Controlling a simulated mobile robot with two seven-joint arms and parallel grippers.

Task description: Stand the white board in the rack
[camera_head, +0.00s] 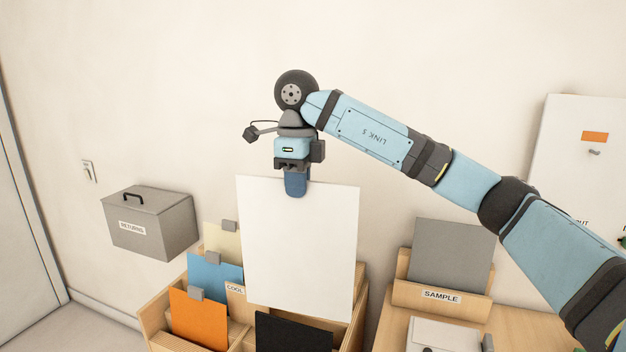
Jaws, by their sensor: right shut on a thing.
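The white board (299,245) hangs upright from my right gripper (295,187), which is shut on its top edge. The board is in front of the back right part of the wooden rack (149,321) and hides part of it. Its lower edge shows just above a black board (293,334); I cannot tell whether it touches the rack. In the rack's left part stand an orange board (198,320), a blue board (214,272) and a cream board (222,241), each with a grey tab. My left gripper is not in view.
A grey box labelled RETURNS (151,224) is on the wall at left. At right, a grey board (450,254) stands in a wooden holder labelled SAMPLE (441,297), with a white item (443,334) in front. A white cabinet (575,165) is on the right wall.

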